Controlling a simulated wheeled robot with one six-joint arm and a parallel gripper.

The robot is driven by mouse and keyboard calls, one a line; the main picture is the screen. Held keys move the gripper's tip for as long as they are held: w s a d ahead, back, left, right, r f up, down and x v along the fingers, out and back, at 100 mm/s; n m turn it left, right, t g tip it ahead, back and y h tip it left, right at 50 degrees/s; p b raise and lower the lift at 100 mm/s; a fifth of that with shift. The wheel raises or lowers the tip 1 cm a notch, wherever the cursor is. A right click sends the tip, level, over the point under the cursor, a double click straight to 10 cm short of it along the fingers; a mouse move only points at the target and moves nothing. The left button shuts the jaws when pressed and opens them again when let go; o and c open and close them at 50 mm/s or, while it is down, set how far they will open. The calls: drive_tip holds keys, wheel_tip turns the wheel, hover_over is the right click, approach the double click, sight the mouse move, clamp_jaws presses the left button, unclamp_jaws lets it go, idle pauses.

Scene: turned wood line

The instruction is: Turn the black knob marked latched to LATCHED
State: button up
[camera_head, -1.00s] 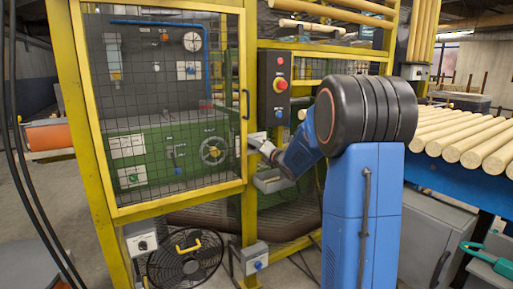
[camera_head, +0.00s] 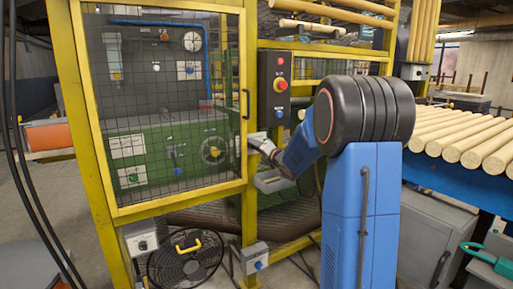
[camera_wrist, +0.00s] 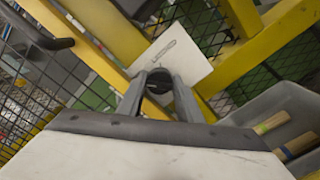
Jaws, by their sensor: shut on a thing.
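In the wrist view the black knob (camera_wrist: 159,82) sits on a white plate (camera_wrist: 185,48) fixed at the yellow post. A grey marking shows on the plate, too small to read. My gripper (camera_wrist: 160,78) has its two fingers on either side of the knob and is shut on it. The fingers hide the knob's sides, and I cannot tell which way its pointer faces. In the head view my gripper (camera_head: 257,140) reaches the post just right of the mesh door's edge; the knob is too small to make out there.
The yellow-framed mesh door (camera_head: 180,206) stands shut left of my gripper, with its dark handle (camera_head: 246,104) close by. A control box (camera_head: 274,84) with a red button is above. A grey bin (camera_wrist: 285,115) with wooden pieces lies below right.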

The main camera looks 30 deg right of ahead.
drive_tip(key=shift+f+m, duration=0.15)
drive_tip(key=shift+m, duration=4)
drive_tip(key=shift+f+m, duration=0.15)
drive_tip(key=shift+m, duration=4)
drive_tip(key=o, duration=0.8)
drive_tip(key=shift+c, duration=0.2)
drive_tip(key=shift+s, duration=0.1)
drive_tip(key=s, duration=1.7)
drive_tip(key=shift+s+d, duration=0.15)
drive_tip(key=shift+d, duration=0.15)
